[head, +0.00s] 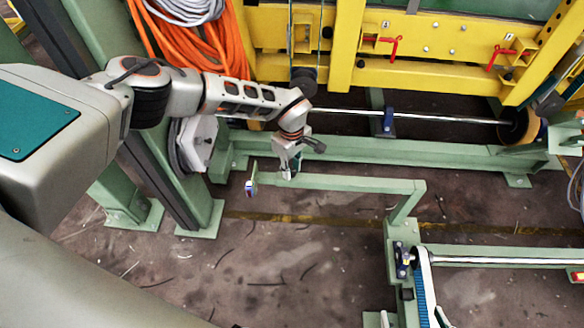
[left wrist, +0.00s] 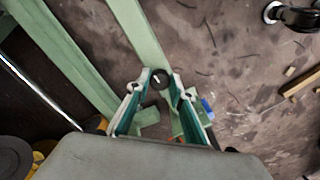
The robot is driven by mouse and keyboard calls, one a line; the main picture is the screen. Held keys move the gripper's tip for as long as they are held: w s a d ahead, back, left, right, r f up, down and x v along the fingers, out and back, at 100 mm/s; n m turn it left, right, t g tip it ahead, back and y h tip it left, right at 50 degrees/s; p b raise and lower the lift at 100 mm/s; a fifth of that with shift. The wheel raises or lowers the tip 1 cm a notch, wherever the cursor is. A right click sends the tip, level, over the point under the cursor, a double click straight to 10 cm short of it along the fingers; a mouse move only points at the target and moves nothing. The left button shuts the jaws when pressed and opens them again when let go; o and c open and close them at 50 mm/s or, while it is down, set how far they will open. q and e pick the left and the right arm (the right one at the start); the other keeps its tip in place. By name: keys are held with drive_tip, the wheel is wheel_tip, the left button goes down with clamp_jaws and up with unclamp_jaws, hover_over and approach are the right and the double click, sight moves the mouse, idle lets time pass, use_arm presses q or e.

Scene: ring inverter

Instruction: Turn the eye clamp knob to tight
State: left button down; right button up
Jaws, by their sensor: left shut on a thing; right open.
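My left gripper (head: 288,172) reaches down to the left part of a low green beam in the head view. In the left wrist view, its two fingers (left wrist: 160,88) stand on either side of a small round black knob (left wrist: 160,77) with a white mark on its face. The gripper is shut on this knob, at the end of a green bar (left wrist: 139,35). I cannot read what the mark points at. In the head view the fingers hide the knob. My right gripper is not in view.
A green frame beam (head: 345,184) runs right from the gripper. A small white, blue and red part (head: 250,187) sits at its left end. A steel shaft (head: 440,118) lies behind. Orange hose (head: 225,48) hangs above. The floor (head: 290,275) in front is mostly free.

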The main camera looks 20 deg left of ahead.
use_arm(q)
drive_tip(key=shift+s+a+f+m, duration=0.1)
drive_tip(key=shift+f+m, duration=0.1)
drive_tip(key=shift+m, duration=0.3)
drive_tip(key=c, duration=1.8)
unclamp_jaws()
drive_tip(key=shift+o, duration=0.2)
drive_tip(key=shift+r, duration=0.1)
drive_tip(key=shift+r, duration=0.35)
wheel_tip(320, 180, up, 11)
drive_tip(key=shift+r, duration=0.15)
